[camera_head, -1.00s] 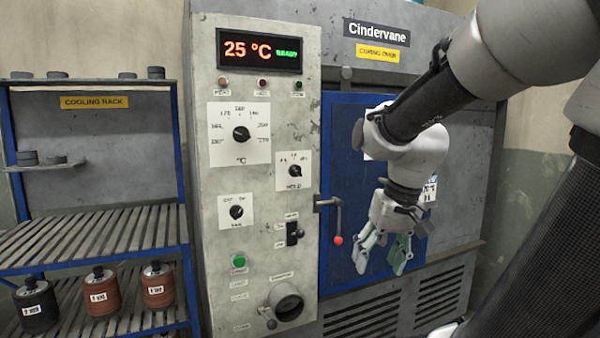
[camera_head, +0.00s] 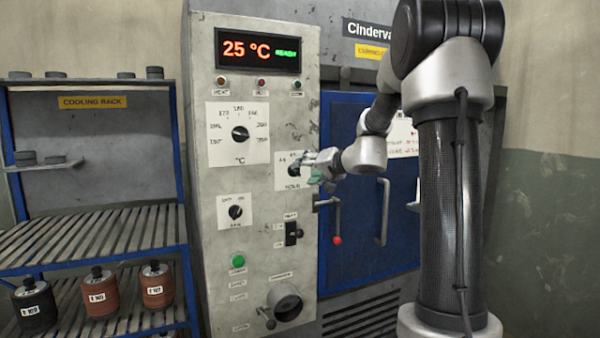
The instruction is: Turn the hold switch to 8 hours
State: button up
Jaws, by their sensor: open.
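The hold switch (camera_head: 293,170) is a small black knob on a white dial plate (camera_head: 283,182) on the grey control panel, right of and below the large temperature dial. The plate carries the word HOLD under the knob. My gripper (camera_head: 308,165) is open at the right side of this plate, its fingers pointing left at the knob. It covers the plate's right part and the numbers there. I cannot tell whether the fingers touch the knob or which way the knob points.
The temperature dial (camera_head: 240,134), fan dial (camera_head: 236,212), black toggle (camera_head: 292,233) and green button (camera_head: 238,260) share the panel. A red-tipped door handle (camera_head: 337,215) sticks out below my gripper. The blue oven door (camera_head: 350,255) is behind my arm. A cooling rack (camera_head: 100,215) stands left.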

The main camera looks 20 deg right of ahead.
aim_at(298, 172)
jog(key=shift+x, duration=1.95)
jog(key=shift+a, duration=0.1)
jog(key=shift+c, duration=0.2)
jog(key=c, duration=1)
jog(key=m+y, duration=0.1)
jog(key=m, duration=0.1)
jog(key=m+t+y, duration=0.1)
jog(key=m, duration=0.1)
jog(key=shift+d+f, duration=0.2)
jog(key=shift+f+m+t+y, duration=0.1)
jog(key=shift+m+t+y, duration=0.2)
jog(key=shift+m+t, duration=0.8)
jog(key=shift+m+g, duration=0.4)
jog(key=shift+m, duration=0.2)
